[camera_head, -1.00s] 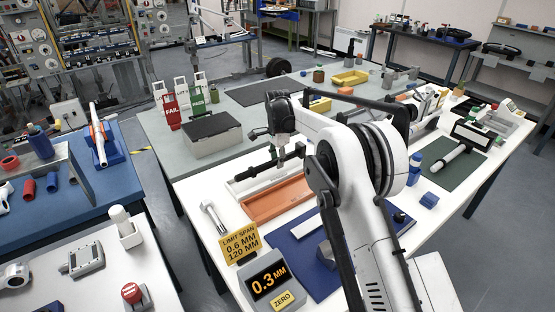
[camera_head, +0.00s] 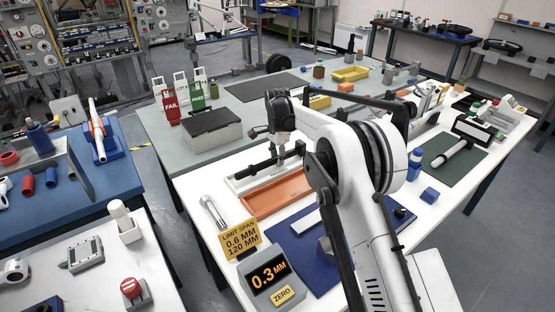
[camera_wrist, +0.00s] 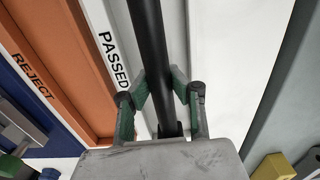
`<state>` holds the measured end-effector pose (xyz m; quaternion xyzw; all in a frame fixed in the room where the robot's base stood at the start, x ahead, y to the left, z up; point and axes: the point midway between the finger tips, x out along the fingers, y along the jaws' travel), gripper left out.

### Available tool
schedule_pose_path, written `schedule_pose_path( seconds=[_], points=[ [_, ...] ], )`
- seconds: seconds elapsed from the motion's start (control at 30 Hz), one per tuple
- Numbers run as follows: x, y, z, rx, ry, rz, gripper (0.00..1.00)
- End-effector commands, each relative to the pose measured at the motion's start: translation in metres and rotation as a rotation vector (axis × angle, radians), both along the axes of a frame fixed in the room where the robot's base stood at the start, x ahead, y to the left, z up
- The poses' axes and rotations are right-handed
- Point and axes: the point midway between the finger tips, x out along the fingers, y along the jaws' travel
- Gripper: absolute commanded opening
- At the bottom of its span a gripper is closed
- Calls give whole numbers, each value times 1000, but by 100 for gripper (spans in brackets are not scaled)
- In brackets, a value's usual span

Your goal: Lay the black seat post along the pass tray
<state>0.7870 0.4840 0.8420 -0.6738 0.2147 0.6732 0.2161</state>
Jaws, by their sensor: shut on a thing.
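The black seat post (camera_head: 258,169) lies lengthwise over the white pass tray (camera_head: 233,187), roughly parallel to its long sides. In the wrist view the post (camera_wrist: 150,42) runs between the tray's walls, beside the wall marked PASSED (camera_wrist: 107,46). It looks low in the tray, but I cannot tell whether it touches the floor. My gripper (camera_head: 281,160) is shut on the post; its green-padded fingers (camera_wrist: 160,92) are on either side of it. The post's near end is partly hidden by the gripper.
The orange reject tray (camera_head: 277,194) sits alongside the pass tray. A silver part (camera_head: 212,212) and the gauge display (camera_head: 269,278) are nearer. A grey box with a black lid (camera_head: 212,130) stands on the grey bench behind. White table (camera_wrist: 232,70) is clear beside the pass tray.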

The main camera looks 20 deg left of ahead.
Motion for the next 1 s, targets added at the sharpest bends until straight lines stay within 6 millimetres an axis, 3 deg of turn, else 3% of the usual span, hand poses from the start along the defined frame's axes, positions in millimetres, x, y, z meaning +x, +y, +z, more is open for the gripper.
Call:
schedule_pose_path(
  seconds=[0.53,0.57,0.7,1.0],
  points=[
    [0,0,-10,0,0,0,0],
    [0,0,-10,0,0,0,18],
    [0,0,-9,0,0,0,36],
    [0,0,-8,0,0,0,38]
  ],
)
